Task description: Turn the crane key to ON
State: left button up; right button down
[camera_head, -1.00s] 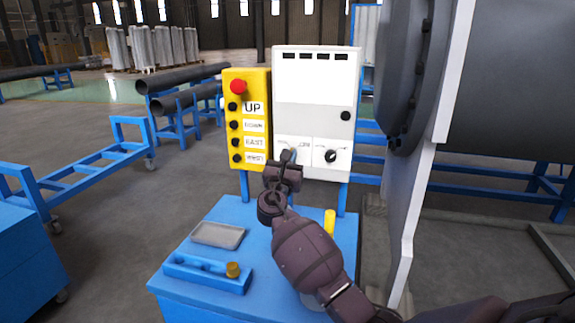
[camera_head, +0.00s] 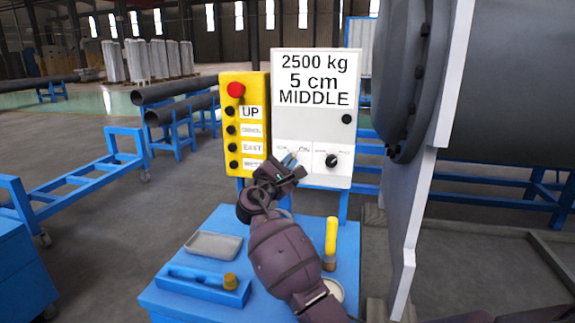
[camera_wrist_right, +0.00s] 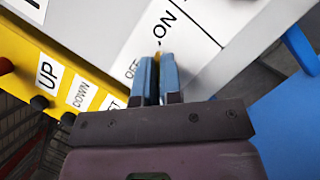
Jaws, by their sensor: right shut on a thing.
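The white control box (camera_head: 312,119) stands behind the blue cart. Its display reads "2500 kg 5 cm MIDDLE". The crane key sits low on the box's front, by the OFF and ON labels, and is mostly hidden by my right gripper (camera_head: 291,160). In the right wrist view my right gripper (camera_wrist_right: 157,82) has its blue fingers shut on the key (camera_wrist_right: 158,58), of which only a thin yellowish part shows between them. The gripper is rolled relative to the panel. The ON label (camera_wrist_right: 166,19) is beyond the fingertips. My left gripper is not in view.
The yellow pendant (camera_head: 247,124) with a red button is left of the box. A round black knob (camera_head: 332,160) is right of the key. The blue cart (camera_head: 226,222) below holds a grey tray (camera_head: 214,245) and a yellow-handled tool (camera_head: 331,238). A large flanged shell (camera_head: 408,70) stands at right.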

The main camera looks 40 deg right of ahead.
jog(key=shift+f, duration=0.1)
dwell(0.4)
jog(key=c, duration=1.3)
grip_release()
jog(key=v, duration=1.1)
jog(key=shift+w, duration=0.1)
